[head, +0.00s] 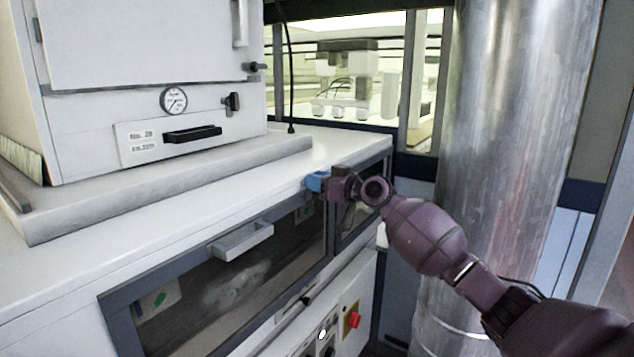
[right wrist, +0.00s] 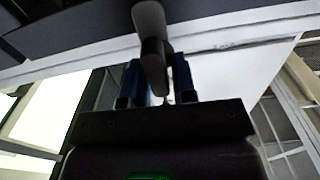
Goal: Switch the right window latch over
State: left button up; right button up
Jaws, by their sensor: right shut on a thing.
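My right gripper (head: 318,182) reaches in from the right in the head view, its blue fingertips at the top edge of the cabinet's dark window frame. In the right wrist view its two blue fingers (right wrist: 157,85) stand on either side of a rounded grey latch lever (right wrist: 149,25), and the gripper is shut on it. In the head view the latch is hidden behind the gripper. The wide dark window (head: 205,290) lies left of the gripper, and a narrower window (head: 360,205) lies at its right, partly covered by my arm. My left gripper is not in view.
A white oven (head: 150,60) with a gauge stands on the cabinet's white top (head: 165,225). A pale handle (head: 243,241) juts from the wide window. A red button (head: 354,320) sits below. A large metal pipe (head: 510,130) rises close behind my right arm.

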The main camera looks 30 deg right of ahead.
jog(key=m, duration=0.2)
jog(key=shift+d+m, duration=0.15)
jog(key=shift+m, duration=0.25)
jog(key=m, duration=0.3)
jog(key=shift+w+d+m+p, duration=0.1)
jog(key=shift+d+m+p, duration=0.05)
jog(key=shift+m+p, duration=0.2)
pick_arm(q)
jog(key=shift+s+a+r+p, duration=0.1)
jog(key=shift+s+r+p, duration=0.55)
jog(key=shift+p, duration=0.55)
pick_arm(e)
jog(key=shift+w+d+f+m, duration=0.1)
jog(key=shift+f+m, duration=0.1)
jog(key=shift+m, duration=1.6)
jog(key=shift+s+d+f+m, duration=0.1)
jog(key=shift+f+m, duration=0.05)
jog(key=shift+m, duration=1.7)
jog(key=shift+w+d+f+m, duration=0.1)
jog(key=shift+f+m, duration=0.1)
jog(key=shift+m, duration=1.6)
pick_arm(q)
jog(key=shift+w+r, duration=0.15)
pick_arm(e)
jog(key=o, duration=0.8)
jog(key=shift+c, duration=0.2)
